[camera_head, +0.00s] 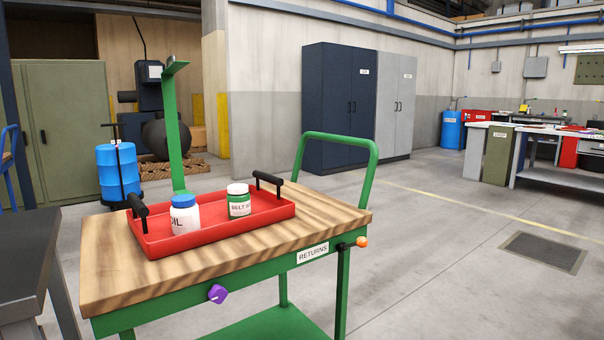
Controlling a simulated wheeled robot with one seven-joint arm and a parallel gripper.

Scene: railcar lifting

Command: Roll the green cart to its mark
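The green cart (243,279) stands close in front of me, with a wooden top (110,275), a "RETURNS" label on its front edge and a green loop handle (375,165) at its right end. A red tray (270,222) with two black handles lies on top. In it stand a white bottle with a blue cap (185,222) and a green-and-white jar (238,203), both upright. A purple knob (217,293) and an orange-tipped lever (360,242) sit on the cart's near side. The wheels are out of frame. My gripper is not in view. I cannot tell which floor marking is the cart's mark.
A dark table (22,255) stands close at left. A blue drum (118,172) and cabinets (338,110) stand behind. The floor right of the cart is open.

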